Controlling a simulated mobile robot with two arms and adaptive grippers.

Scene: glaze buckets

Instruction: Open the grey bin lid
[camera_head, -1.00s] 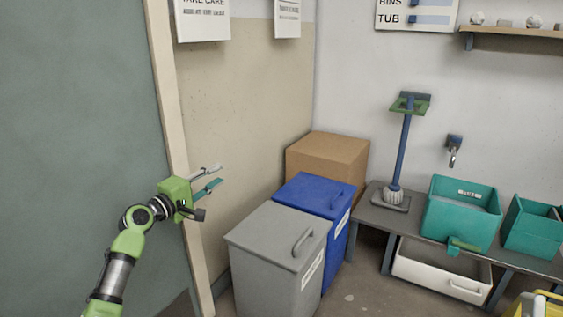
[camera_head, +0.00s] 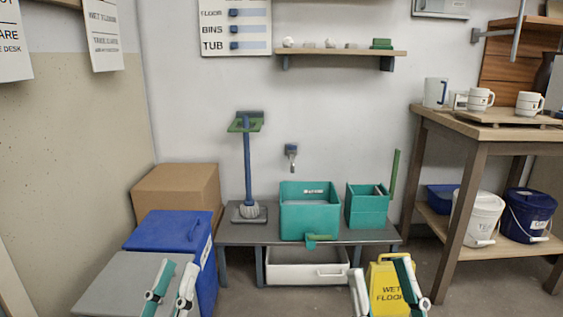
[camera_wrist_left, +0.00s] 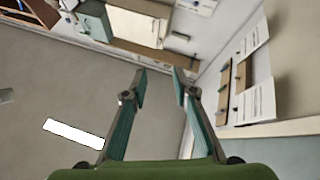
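The grey bin's lid (camera_head: 112,278) is at the lower left of the head view and lies flat and closed. The front of the bin is cut off by the picture's edge, and I cannot make out the lid's handle there. My left gripper (camera_head: 180,267) shows in front of the lid's right side, fingers apart. In the left wrist view the left gripper (camera_wrist_left: 159,80) is open with nothing between its fingers. I cannot tell whether it touches the lid.
A blue bin (camera_head: 165,232) with a closed lid stands behind the grey one, and a cardboard box (camera_head: 178,190) behind that. A low bench (camera_head: 240,237) holds teal tubs (camera_head: 310,212).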

